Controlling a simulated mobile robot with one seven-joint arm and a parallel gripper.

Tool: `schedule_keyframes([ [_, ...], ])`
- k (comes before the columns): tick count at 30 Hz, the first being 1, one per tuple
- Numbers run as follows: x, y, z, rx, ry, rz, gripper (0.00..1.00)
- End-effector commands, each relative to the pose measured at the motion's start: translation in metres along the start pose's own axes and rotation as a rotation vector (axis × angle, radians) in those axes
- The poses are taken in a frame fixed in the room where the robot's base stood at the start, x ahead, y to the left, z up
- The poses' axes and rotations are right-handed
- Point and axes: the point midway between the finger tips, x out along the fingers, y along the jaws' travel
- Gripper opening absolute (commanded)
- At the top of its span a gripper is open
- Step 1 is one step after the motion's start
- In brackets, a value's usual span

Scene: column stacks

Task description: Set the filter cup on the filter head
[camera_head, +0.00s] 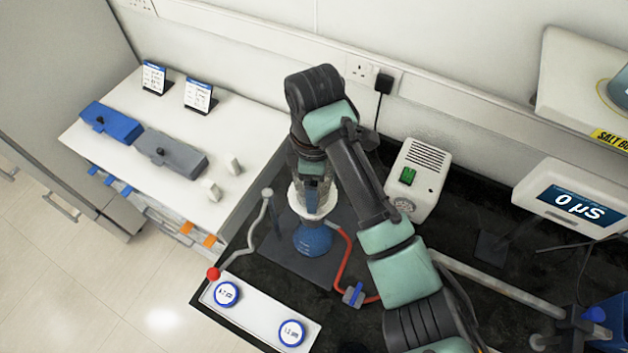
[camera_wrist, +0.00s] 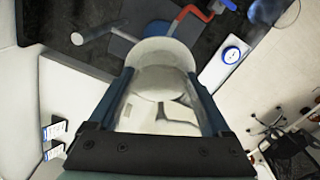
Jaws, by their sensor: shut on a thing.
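My gripper (camera_head: 313,182) points down over the dark plate and is shut on the white filter cup (camera_head: 300,200). In the wrist view the pale, round-rimmed cup (camera_wrist: 165,58) sits between the two fingers of my gripper (camera_wrist: 168,85). A blue rounded vessel (camera_head: 313,240) stands on the plate directly below the cup in the head view. The filter head is not clearly visible; the cup and fingers cover the top of the vessel. I cannot tell whether the cup touches anything beneath it.
A red tube (camera_head: 343,258) with a blue valve (camera_head: 353,295) runs right of the vessel. A panel with two gauges (camera_head: 260,312) lies in front. A bent grey pipe (camera_head: 250,240) is at left. A white box with a green switch (camera_head: 418,178) stands behind right. The white counter (camera_head: 165,120) holds blue and grey cases.

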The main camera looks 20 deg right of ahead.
Motion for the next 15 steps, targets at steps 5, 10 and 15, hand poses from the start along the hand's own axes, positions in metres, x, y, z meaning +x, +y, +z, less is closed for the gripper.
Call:
schedule_keyframes([
  [5,0.0006,0.0001,-0.0001,0.0,0.0,0.0,0.25],
  [10,0.0005,0.0001,0.0,0.0,-0.001,0.001,0.25],
  [15,0.0004,0.0001,0.0,0.0,-0.001,0.001,1.0],
])
